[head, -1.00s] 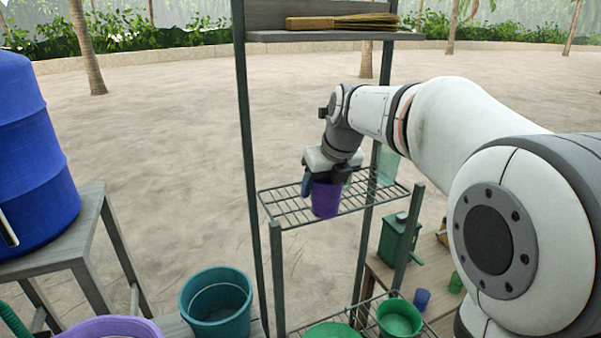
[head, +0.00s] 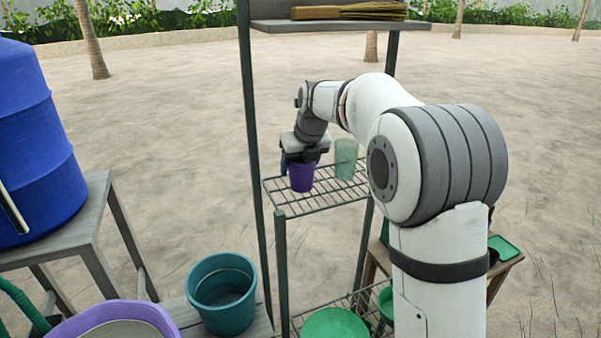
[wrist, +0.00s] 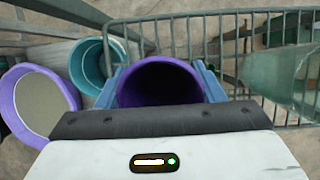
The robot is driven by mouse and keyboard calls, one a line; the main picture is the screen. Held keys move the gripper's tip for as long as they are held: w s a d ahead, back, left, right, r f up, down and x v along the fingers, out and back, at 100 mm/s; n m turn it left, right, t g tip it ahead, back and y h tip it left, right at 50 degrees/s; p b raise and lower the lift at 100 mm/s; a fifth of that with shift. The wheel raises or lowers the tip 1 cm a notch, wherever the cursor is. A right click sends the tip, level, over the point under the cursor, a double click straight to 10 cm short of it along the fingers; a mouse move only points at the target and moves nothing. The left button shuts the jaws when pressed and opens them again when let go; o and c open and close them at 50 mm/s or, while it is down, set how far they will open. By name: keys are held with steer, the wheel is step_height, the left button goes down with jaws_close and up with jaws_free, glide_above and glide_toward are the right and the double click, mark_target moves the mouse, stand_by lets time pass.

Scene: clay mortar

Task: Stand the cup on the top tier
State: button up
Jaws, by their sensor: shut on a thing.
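A purple cup (head: 301,178) hangs upright in my gripper (head: 302,160) in the head view. My gripper is shut on it, with a blue finger on each side in the wrist view, where the cup's dark open mouth (wrist: 160,82) shows. The cup is over the upper wire tier (head: 290,206) of a dark metal rack, towards its left and back part. I cannot tell whether its base touches the wires. A pale green translucent cup (head: 346,158) stands on the same tier, to the right and apart from it.
A wooden shelf (head: 330,27) with a brush (head: 345,12) is above the tier. Rack posts (head: 250,140) stand beside my arm. A lower tier holds green vessels (head: 335,325). A teal bucket (head: 222,295), purple tub (head: 105,315) and blue barrel (head: 35,130) are at left.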

steer(key=shift+f, duration=0.15)
steer(key=shift+f, duration=0.2)
steer(key=o, duration=1)
steer(key=shift+r, duration=0.5)
steer(key=b+v, duration=0.1)
steer(key=v, duration=1)
steer(key=shift+s+d+r, duration=0.1)
steer(key=shift+s+r, duration=0.1)
steer(key=shift+s, duration=0.1)
